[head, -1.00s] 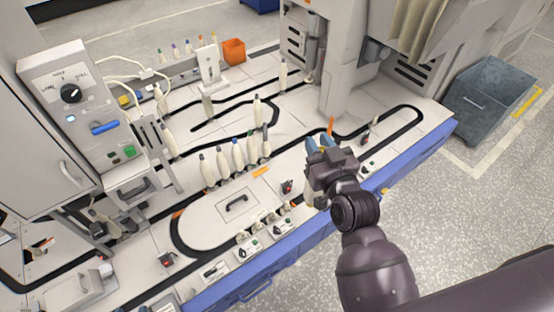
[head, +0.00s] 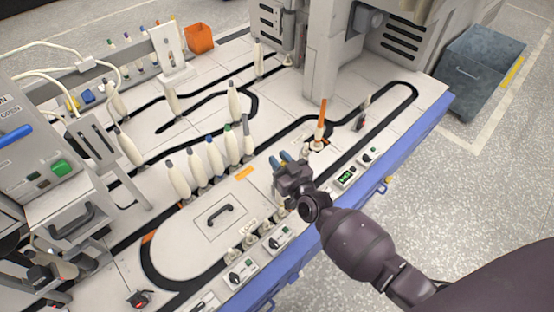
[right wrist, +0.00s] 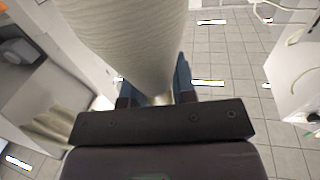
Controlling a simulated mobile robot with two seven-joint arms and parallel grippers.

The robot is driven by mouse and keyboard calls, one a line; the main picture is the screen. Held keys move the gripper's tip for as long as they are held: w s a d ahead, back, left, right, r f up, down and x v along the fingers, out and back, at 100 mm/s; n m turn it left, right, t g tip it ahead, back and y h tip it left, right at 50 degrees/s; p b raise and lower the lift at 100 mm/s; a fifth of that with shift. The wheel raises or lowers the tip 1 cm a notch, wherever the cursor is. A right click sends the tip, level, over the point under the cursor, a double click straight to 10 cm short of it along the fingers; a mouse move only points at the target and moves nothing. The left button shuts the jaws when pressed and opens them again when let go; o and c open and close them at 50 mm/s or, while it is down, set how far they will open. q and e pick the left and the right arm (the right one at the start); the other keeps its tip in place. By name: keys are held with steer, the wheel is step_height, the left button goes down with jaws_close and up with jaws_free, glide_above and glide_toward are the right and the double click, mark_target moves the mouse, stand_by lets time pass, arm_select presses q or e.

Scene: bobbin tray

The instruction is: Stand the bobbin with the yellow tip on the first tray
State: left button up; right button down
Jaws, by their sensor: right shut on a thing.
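My right gripper (head: 282,159) is shut on a cream bobbin (right wrist: 130,40), which fills the upper middle of the right wrist view. In the head view it is over the front of the white machine table, with the held bobbin (head: 281,207) mostly hidden behind it. I cannot make out the held bobbin's tip colour. Several cream bobbins stand in a row left of the gripper, including blue-tipped (head: 213,158) and green-tipped (head: 231,147) ones. Which tray is the first cannot be told; small pegged holders (head: 233,254) line the front of the table. My left gripper is out of view.
An upright orange piece (head: 322,112) stands right of my gripper on the black track. A flat panel with a dark handle (head: 220,214) lies inside the track loop. A control box (head: 62,168) is at left, an orange bin (head: 200,39) at the back, and a grey crate (head: 478,72) at right.

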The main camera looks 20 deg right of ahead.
steer(key=shift+s+f+b, duration=0.1)
steer(key=shift+f+b, duration=0.25)
steer(key=shift+f, duration=0.3)
arm_select(q)
steer(key=b, duration=0.1)
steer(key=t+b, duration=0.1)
steer(key=b, duration=0.1)
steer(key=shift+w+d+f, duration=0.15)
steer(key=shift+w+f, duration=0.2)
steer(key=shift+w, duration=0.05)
arm_select(e)
step_height(320, 180, down, 4)
steer(key=shift+f, duration=0.2)
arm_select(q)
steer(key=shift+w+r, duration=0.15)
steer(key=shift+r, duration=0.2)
arm_select(e)
steer(key=shift+r, duration=0.1)
stand_by(0.4)
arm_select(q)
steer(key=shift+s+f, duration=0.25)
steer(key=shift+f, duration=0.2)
arm_select(e)
steer(key=shift+f, duration=0.55)
steer(key=c, duration=1.2)
jaws_free()
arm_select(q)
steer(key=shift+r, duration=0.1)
